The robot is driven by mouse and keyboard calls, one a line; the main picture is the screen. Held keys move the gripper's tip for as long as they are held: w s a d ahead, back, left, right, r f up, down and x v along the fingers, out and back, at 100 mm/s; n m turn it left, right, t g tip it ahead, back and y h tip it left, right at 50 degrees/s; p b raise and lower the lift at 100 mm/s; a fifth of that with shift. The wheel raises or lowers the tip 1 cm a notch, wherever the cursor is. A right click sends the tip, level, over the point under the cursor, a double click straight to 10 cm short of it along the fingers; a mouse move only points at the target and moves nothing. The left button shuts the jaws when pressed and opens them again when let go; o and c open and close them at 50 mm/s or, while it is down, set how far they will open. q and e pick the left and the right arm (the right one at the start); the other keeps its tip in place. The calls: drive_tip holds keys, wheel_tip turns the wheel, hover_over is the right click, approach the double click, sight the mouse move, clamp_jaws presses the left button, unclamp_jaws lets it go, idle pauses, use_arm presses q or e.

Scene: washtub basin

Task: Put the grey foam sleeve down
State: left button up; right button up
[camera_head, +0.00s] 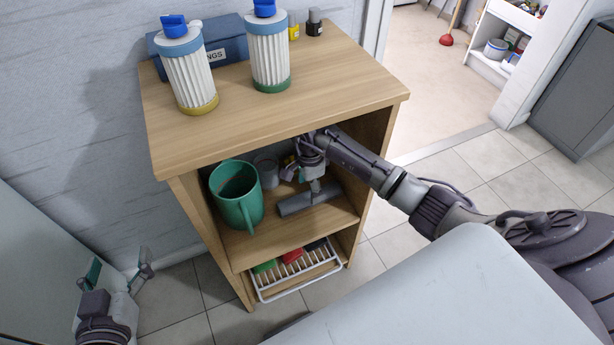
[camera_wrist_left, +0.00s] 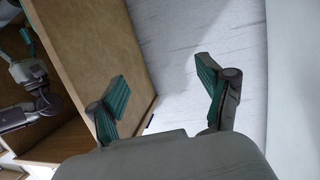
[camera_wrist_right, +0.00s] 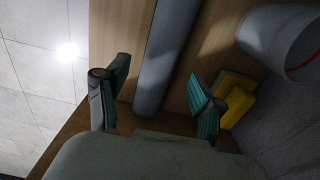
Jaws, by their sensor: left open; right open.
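The grey foam sleeve (camera_head: 308,199) lies on the middle shelf of the wooden cabinet, inside the open front. It also shows in the right wrist view (camera_wrist_right: 166,58) as a grey cylinder between the two fingers, with a gap on either side. My right gripper (camera_head: 312,178) reaches into the cabinet; its fingers (camera_wrist_right: 158,95) are spread and hold nothing. In the head view its fingertips are hard to make out. My left gripper (camera_head: 120,268) is low at the left, outside the cabinet. In the left wrist view (camera_wrist_left: 162,88) it is open and empty.
A green mug (camera_head: 238,198) stands left of the sleeve. A grey cup (camera_wrist_right: 283,42) and a yellow object (camera_wrist_right: 237,97) are close to my right gripper's finger. Two filter cartridges (camera_head: 190,75) (camera_head: 269,52) stand on the cabinet top (camera_head: 330,85). A white rack (camera_head: 300,278) is below.

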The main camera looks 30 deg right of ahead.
wheel_tip(320, 180, up, 3)
drive_tip(key=shift+f+p, duration=0.1)
drive_tip(key=shift+p, duration=0.75)
use_arm(q)
drive_tip(key=s+a+f+g+y, duration=0.1)
drive_tip(key=s+a+f+g, duration=0.2)
drive_tip(key=s+f+g, duration=0.2)
wheel_tip(320, 180, down, 2)
drive_tip(key=shift+s+a+f+g+y, duration=0.1)
drive_tip(key=shift+s+a+g+y, duration=0.25)
drive_tip(key=shift+s, duration=0.3)
drive_tip(key=shift+d, duration=0.1)
use_arm(e)
drive_tip(key=shift+s, duration=0.1)
